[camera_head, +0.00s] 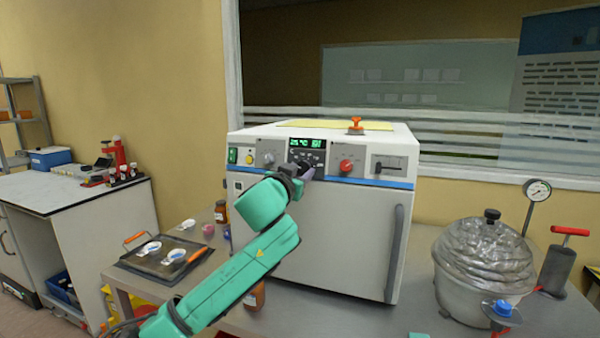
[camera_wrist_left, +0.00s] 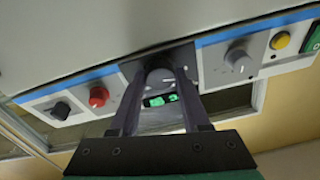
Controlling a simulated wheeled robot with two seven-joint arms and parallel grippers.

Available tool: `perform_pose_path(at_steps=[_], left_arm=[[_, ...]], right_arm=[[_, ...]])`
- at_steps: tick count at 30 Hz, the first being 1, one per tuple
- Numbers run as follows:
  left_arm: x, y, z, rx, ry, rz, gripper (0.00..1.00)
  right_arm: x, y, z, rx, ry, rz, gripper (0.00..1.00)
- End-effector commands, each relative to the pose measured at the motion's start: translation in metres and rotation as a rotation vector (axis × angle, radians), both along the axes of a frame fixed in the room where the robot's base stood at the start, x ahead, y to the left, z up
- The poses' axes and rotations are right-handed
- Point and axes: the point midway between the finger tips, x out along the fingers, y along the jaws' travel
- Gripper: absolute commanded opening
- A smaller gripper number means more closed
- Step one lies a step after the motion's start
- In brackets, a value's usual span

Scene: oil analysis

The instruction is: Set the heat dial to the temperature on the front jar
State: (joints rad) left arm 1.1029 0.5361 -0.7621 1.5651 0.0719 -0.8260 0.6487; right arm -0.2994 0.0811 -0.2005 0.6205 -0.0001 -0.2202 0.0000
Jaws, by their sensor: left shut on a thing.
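The white oven (camera_head: 345,235) stands on the table with a control panel along its top front. Its green-lit display (camera_head: 306,143) appears to read about 25 °C, with more characters too small to read surely. My left gripper (camera_head: 300,172) is at the panel just below the display, shut on the heat dial. My right gripper is out of view.
A red knob (camera_head: 346,166) and a dark switch (camera_head: 380,167) sit right of the dial. More brown jars (camera_head: 221,211) stand left of the oven. A tray (camera_head: 165,262) with white dishes lies at the left. A foil-covered pot (camera_head: 484,262) stands at the right.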

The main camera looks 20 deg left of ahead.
Motion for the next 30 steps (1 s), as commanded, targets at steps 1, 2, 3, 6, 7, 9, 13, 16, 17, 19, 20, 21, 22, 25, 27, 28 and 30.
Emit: perform_pose_path(at_steps=[1, 2, 3, 6, 7, 9, 13, 16, 17, 19, 20, 21, 22, 25, 27, 28, 30], left_arm=[[0.0, 0.0, 0.0, 0.003, 0.001, -0.001, 0.0], [0.0, 0.0, 0.0, 0.006, 0.001, -0.001, 0.0], [0.0, 0.0, 0.0, 0.011, 0.001, -0.002, 0.0], [0.0, 0.001, 0.001, 0.035, 0.0, -0.007, 0.0], [0.0, 0.001, 0.001, 0.044, -0.001, -0.009, 0.0], [0.0, 0.001, 0.002, 0.073, -0.002, -0.015, 0.0], [0.001, 0.002, 0.003, 0.149, -0.006, -0.031, 0.0], [0.001, 0.002, 0.004, 0.226, -0.01, -0.047, 0.0], [0.001, 0.003, 0.004, 0.25, -0.011, -0.052, 0.0], [0.001, 0.003, 0.005, 0.312, -0.015, -0.066, 0.0], [0.001, 0.003, 0.005, 0.339, -0.016, -0.072, 0.0], [0.001, 0.004, 0.006, 0.377, -0.019, -0.079, 0.0], [0.001, 0.004, 0.006, 0.404, -0.021, -0.085, 0.0], [0.001, 0.004, 0.007, 0.498, -0.027, -0.105, 0.0], [0.001, 0.005, 0.007, 0.563, -0.03, -0.12, 0.0], [0.001, 0.005, 0.008, 0.591, -0.032, -0.125, 0.0], [0.001, 0.005, 0.008, 0.654, -0.037, -0.138, 0.0]], right_arm=[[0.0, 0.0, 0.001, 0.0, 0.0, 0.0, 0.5], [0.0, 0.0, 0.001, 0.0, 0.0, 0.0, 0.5], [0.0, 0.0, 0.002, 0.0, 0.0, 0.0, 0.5], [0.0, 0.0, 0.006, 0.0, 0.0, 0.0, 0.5], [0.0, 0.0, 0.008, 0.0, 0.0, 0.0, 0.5], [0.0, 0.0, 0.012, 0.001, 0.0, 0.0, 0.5], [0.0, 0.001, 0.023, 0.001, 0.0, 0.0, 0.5], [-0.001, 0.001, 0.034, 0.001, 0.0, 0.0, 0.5], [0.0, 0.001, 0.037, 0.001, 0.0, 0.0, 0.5], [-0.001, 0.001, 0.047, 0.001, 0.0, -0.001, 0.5], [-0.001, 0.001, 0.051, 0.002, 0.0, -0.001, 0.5], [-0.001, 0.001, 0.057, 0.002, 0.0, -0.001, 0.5], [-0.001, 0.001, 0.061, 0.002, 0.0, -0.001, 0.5], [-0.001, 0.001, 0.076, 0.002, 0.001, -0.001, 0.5], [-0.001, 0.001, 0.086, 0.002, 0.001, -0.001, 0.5], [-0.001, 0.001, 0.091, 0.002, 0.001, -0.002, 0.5], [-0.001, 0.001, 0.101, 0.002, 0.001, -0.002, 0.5]])
